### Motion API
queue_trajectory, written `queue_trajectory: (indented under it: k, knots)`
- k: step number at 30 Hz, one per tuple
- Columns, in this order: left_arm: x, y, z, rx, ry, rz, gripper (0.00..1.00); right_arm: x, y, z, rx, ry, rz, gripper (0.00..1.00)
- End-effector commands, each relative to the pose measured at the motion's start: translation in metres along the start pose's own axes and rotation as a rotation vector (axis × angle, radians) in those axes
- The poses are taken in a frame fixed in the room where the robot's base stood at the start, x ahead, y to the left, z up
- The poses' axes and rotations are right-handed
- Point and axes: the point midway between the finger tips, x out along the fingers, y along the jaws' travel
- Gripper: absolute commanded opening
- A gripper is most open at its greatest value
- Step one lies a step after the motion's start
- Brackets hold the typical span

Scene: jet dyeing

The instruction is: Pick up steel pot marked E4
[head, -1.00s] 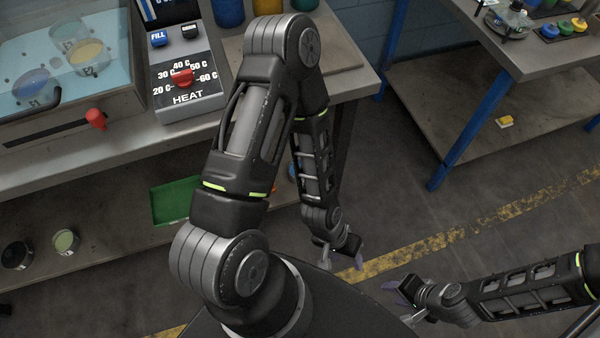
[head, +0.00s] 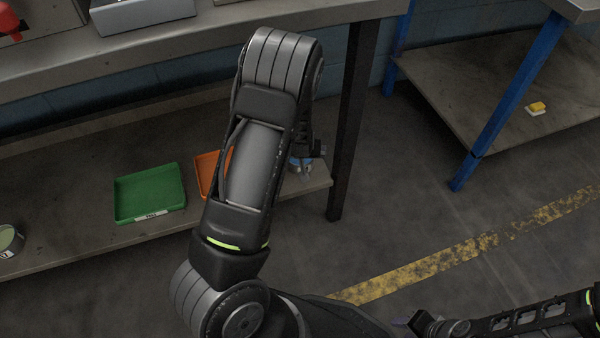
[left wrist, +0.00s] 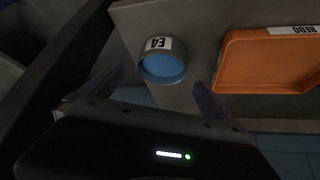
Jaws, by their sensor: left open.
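The steel pot marked E4 (left wrist: 157,44) stands on the lower shelf in the left wrist view, with blue inside and a white label. In the head view the pot (head: 299,166) shows partly behind my left arm, near the shelf's right end. My left gripper (left wrist: 158,95) is open; its two fingers point toward the pot, one to each side in the picture, with nothing between them gripped. In the head view the left gripper is mostly hidden by my arm. My right gripper (head: 408,324) is at the bottom edge, partly cut off, and its opening is unclear.
An orange tray marked REDO (left wrist: 268,62) lies beside the pot. A green tray (head: 150,192) lies farther left on the lower shelf (head: 75,215). A dark table leg (head: 352,120) stands right of the pot. Another pot (head: 10,239) is at the far left.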

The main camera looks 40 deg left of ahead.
Motion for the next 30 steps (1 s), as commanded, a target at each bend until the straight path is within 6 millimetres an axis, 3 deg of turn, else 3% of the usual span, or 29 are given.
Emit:
queue_trajectory:
  k: [10, 18, 30]
  knots:
    - [0.001, -0.001, -0.003, -0.003, 0.006, -0.002, 1.00, 0.001, 0.000, -0.001, 0.000, 0.001, 0.000, 0.36]
    - [0.026, -0.002, -0.002, -0.002, 0.005, -0.003, 1.00, 0.011, 0.006, -0.003, 0.004, 0.007, 0.003, 0.36]
    - [0.032, -0.002, -0.002, -0.002, 0.005, -0.002, 1.00, 0.014, 0.008, -0.004, 0.004, 0.009, 0.004, 0.36]
